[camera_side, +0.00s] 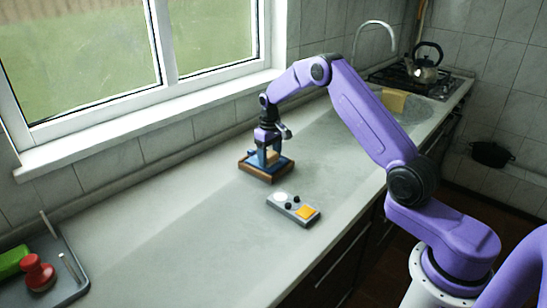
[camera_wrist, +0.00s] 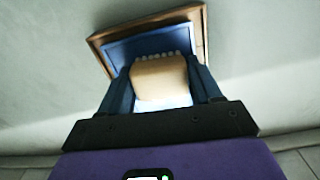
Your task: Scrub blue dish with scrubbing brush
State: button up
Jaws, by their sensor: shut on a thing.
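The blue dish (camera_wrist: 128,48) lies inside a brown wooden frame or tray (camera_wrist: 150,22) on the counter. In the side view the dish (camera_side: 252,160) is partly hidden by my gripper and sits in the same wooden tray (camera_side: 266,179). The scrubbing brush (camera_wrist: 160,80) is a beige block with pale bristle tufts along its far edge. My gripper (camera_side: 268,156) points down over the dish, with its dark blue fingers shut on the brush's two sides. The brush is over or in the dish; I cannot tell whether the bristles touch it.
A grey box (camera_side: 293,208) with a white disc, black knobs and an orange square lies in front of the dish. A grey tray (camera_side: 72,291) with green and red items is at lower left. The sink and kettle (camera_side: 424,69) are far right.

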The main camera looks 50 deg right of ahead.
jog(key=shift+w+a+r, duration=0.1)
jog(key=shift+w, duration=1.05)
jog(key=shift+w+a, duration=0.1)
jog(key=shift+w, duration=1)
jog(key=shift+d, duration=0.8)
jog(key=shift+s+d, duration=0.15)
jog(key=shift+s, duration=1.55)
jog(key=shift+s+d, duration=0.1)
jog(key=shift+s, duration=1.55)
jog(key=shift+w+f, duration=0.1)
jog(key=shift+f, duration=0.1)
jog(key=shift+w+a+f, duration=0.1)
jog(key=shift+w, duration=0.75)
jog(key=shift+w+a+f, duration=0.1)
jog(key=shift+w, duration=0.6)
jog(key=shift+c, duration=0.8)
jog(key=shift+w+a, duration=0.15)
jog(key=shift+w, duration=1.55)
